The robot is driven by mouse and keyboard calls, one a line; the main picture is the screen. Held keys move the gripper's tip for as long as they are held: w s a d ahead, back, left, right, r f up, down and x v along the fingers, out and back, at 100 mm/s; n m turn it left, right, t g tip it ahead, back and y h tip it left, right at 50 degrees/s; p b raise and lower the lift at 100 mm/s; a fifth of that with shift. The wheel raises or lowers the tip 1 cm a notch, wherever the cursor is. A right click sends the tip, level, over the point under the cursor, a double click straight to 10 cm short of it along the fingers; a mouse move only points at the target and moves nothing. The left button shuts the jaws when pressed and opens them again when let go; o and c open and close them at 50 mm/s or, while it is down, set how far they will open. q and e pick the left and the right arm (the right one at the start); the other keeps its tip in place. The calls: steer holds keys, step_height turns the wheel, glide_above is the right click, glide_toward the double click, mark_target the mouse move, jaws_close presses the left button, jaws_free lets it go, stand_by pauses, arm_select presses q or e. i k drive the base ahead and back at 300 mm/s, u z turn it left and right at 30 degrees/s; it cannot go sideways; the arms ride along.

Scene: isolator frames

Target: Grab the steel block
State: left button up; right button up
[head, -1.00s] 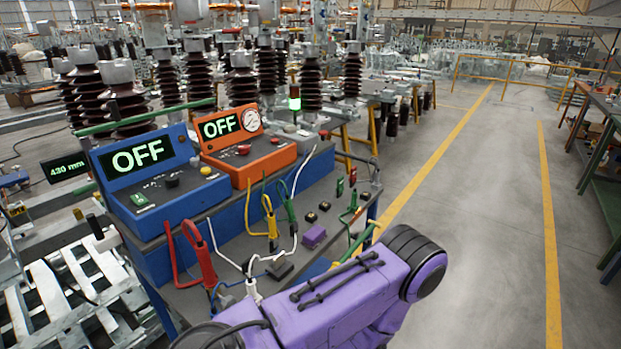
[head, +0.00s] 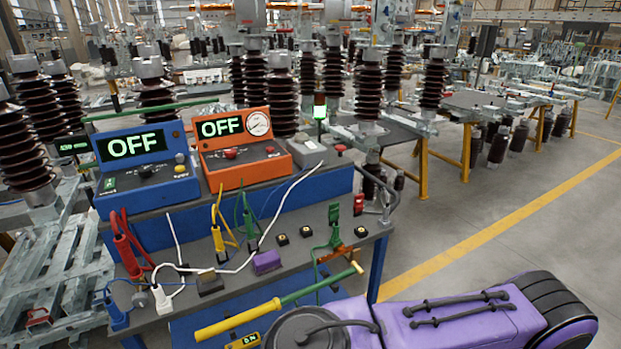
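No block is clearly recognisable as steel in the head view. Small blocks lie on the grey bench top (head: 330,240): a dark block (head: 210,283) near the front edge, a purple block (head: 266,262) to its right, and small black pieces (head: 282,240) behind. I cannot tell whether any of these is the steel block. Neither of my grippers is in view. Only a purple link of my own arm shows at the bottom right, in front of the bench.
A blue unit (head: 145,165) and an orange unit (head: 240,150), both reading OFF, stand on a raised shelf. Red, yellow, green and white leads cross the bench. A yellow-green pole (head: 280,302) slants along the front. Open floor (head: 480,190) lies to the right.

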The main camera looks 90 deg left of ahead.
mark_target(210, 282)
steer(key=u, duration=3.25)
steer(key=i, duration=0.2)
